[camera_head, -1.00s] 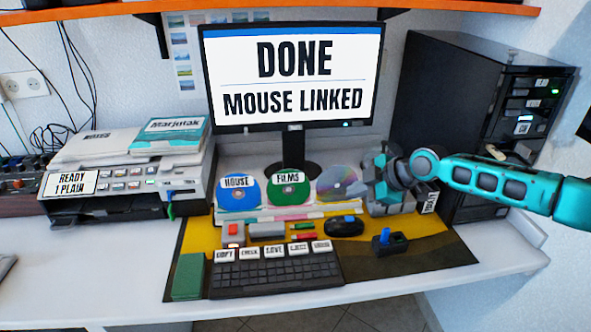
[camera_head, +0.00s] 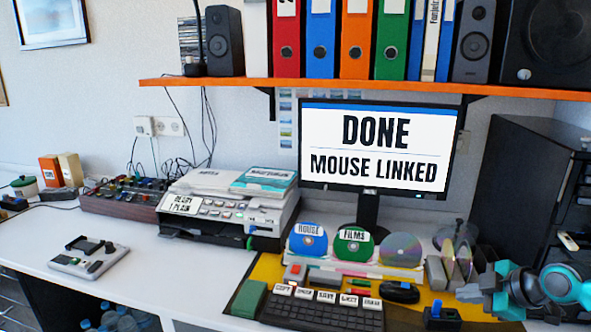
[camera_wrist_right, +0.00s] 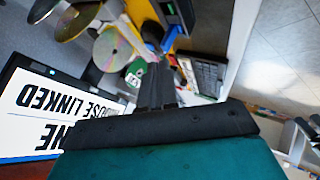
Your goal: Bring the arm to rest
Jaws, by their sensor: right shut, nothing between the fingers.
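My right gripper (camera_head: 470,291) is at the lower right in the head view, near the right end of the desk mat. It is shut and empty, and its teal arm comes in from the right edge. In the right wrist view the closed fingers (camera_wrist_right: 157,90) point up over the desk, with the discs and keyboard beyond them. My left gripper is not in either view.
A monitor (camera_head: 376,147) reads DONE, MOUSE LINKED. Discs, including a blue one (camera_head: 308,240) and a green one (camera_head: 353,244), stand before it. A keyboard (camera_head: 325,312), mouse (camera_head: 400,291) and joystick (camera_head: 440,314) lie on the mat. A black tower (camera_head: 530,190) stands right.

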